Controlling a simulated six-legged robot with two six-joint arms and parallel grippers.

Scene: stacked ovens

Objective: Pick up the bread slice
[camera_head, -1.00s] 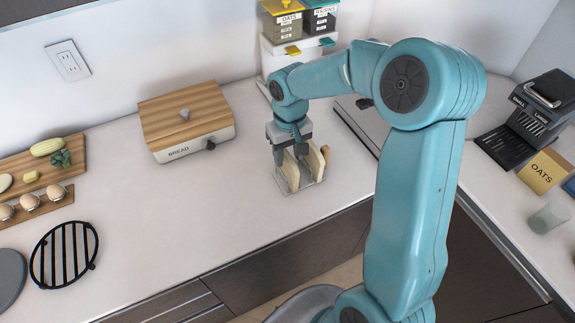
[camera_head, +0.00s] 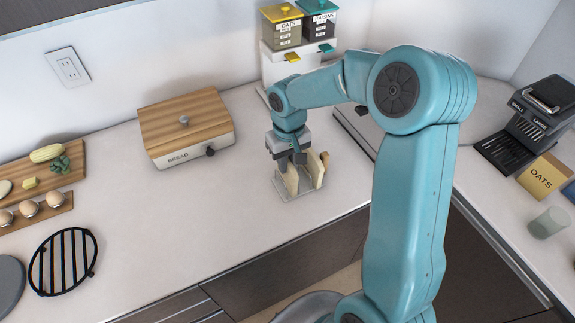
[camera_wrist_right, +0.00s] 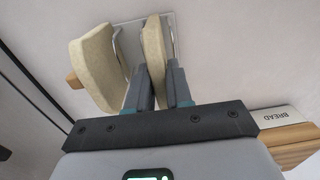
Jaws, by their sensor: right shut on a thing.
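Two pale bread slices stand upright in a small wire rack (camera_head: 281,191) on the counter, below my right gripper. My right gripper (camera_head: 291,160) points down and is shut on the left bread slice (camera_head: 291,180), gripping its upper part. The other bread slice (camera_head: 317,170) stands to the right, apart from the fingers. In the right wrist view, the held slice (camera_wrist_right: 153,48) is between the two fingertips (camera_wrist_right: 155,80) and still in the rack. The other slice (camera_wrist_right: 92,65) is beside it, outside the fingers. My left gripper is not in view.
A bread box (camera_head: 192,152) with a wooden lid stands left of the rack. Canisters (camera_head: 283,32) are behind. The counter between is clear.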

